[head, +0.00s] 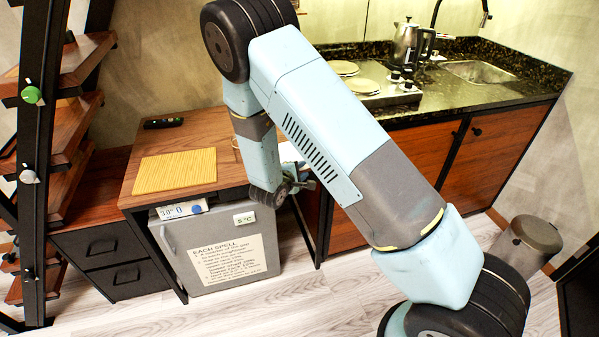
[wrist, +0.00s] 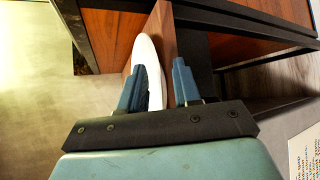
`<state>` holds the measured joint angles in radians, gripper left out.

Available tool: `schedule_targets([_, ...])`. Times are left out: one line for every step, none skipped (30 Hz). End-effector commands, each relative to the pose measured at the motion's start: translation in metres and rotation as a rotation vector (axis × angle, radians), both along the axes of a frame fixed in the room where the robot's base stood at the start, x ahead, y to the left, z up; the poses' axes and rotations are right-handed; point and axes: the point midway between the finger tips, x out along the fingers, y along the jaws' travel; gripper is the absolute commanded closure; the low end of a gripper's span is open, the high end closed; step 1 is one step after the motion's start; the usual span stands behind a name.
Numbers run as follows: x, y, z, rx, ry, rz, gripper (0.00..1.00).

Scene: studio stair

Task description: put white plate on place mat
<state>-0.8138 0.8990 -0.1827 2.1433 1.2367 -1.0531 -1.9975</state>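The white plate (wrist: 150,62) is seen nearly edge-on in the wrist view. It lies between the two blue fingers of my gripper (wrist: 160,70), close beside the left finger, with a clear gap to the right finger. My gripper is open; whether the left finger touches the plate I cannot tell. In the head view the plate (head: 290,153) is a small white patch, mostly hidden by my arm, and my gripper (head: 303,184) is partly hidden too. The yellow place mat (head: 176,171) lies flat and bare on the wooden desk, left of my gripper.
A dark remote-like object (head: 163,123) lies behind the mat on the desk (head: 138,143). A small fridge (head: 215,250) stands under it. To the right is a counter with a kettle (head: 408,45), hotplates (head: 360,86) and a sink (head: 478,71). A bin (head: 527,245) stands at right.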

Motion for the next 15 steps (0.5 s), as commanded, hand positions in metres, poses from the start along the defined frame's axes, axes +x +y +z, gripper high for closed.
schedule_targets([-0.0001,0.0,0.0,0.0,0.0,0.0,0.67])
schedule_targets([-0.0002,0.0001,0.0001,0.0,0.0,0.0,0.67])
schedule_targets([-0.0002,0.0001,0.0,0.0,0.0,0.0,0.67])
schedule_targets([-0.0002,0.0001,0.0001,0.0,0.0,0.0,0.7])
schedule_targets([-0.0003,0.0001,0.0,0.0,0.0,0.0,0.73])
schedule_targets([-0.0003,0.0001,0.0,0.0,0.0,0.0,0.77])
schedule_targets([-0.0003,0.0001,0.0,0.0,0.0,0.0,0.8])
schedule_targets([-0.0004,0.0002,0.0,0.0,0.0,0.0,0.83])
schedule_targets([-0.0003,0.0002,0.0001,0.0,0.0,0.0,0.87])
schedule_targets([-0.0004,0.0002,0.0,0.0,0.0,0.0,0.89])
schedule_targets([-0.0004,0.0002,0.0,0.0,0.0,0.0,0.92])
schedule_targets([-0.0004,0.0002,0.0,0.0,0.0,0.0,0.96])
schedule_targets([-0.0004,0.0002,0.0,0.0,0.0,0.0,0.99])
schedule_targets([-0.0004,0.0002,0.0,0.0,0.0,0.0,1.0])
schedule_targets([-0.0005,0.0002,0.0001,0.0,0.0,0.0,1.0])
